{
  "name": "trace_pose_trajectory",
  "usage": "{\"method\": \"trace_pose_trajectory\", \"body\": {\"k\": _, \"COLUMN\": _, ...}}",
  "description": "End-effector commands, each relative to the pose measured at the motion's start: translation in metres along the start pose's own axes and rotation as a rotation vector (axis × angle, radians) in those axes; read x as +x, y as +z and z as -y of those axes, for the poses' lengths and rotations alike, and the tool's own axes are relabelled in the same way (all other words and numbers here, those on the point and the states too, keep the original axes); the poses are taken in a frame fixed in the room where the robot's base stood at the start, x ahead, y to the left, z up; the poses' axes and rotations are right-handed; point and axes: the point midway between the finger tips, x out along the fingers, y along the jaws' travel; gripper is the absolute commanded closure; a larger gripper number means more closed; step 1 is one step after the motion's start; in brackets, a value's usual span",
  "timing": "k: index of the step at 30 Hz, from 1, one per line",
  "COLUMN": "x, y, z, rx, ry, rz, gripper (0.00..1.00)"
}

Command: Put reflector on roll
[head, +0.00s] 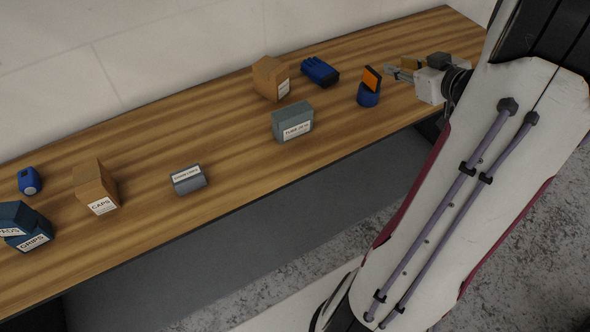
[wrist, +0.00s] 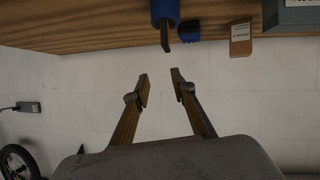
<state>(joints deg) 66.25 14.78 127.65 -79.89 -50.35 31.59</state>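The reflector (head: 372,79) is a small block with an orange face and dark edges. It stands tilted on top of the blue roll (head: 367,97), near the right end of the bench. The wrist view is upside down: there the roll (wrist: 165,11) hangs from the top edge and the thin dark reflector (wrist: 166,36) shows edge-on below it. My gripper (wrist: 161,77) is open with nothing between its fingers. In the head view my gripper (head: 391,71) is just right of the reflector, with a gap seen in the wrist view.
A blue glove (head: 320,71), a cardboard box (head: 270,78) and a grey-green labelled box (head: 293,122) stand left of the roll. Farther left are a small grey box (head: 188,179), a CAPS box (head: 95,186) and blue boxes (head: 28,231). Bare wood (head: 425,45) lies behind my gripper.

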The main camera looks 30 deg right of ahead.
Motion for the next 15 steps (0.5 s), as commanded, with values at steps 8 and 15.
{"method": "trace_pose_trajectory", "body": {"k": 8, "x": 0.004, "y": -0.055, "z": 0.016, "rx": -0.085, "ry": 0.161, "rz": 0.057, "gripper": 0.75}}
{"method": "trace_pose_trajectory", "body": {"k": 15, "x": -0.011, "y": -0.087, "z": 0.043, "rx": -0.099, "ry": 0.263, "rz": 0.111, "gripper": 0.75}}
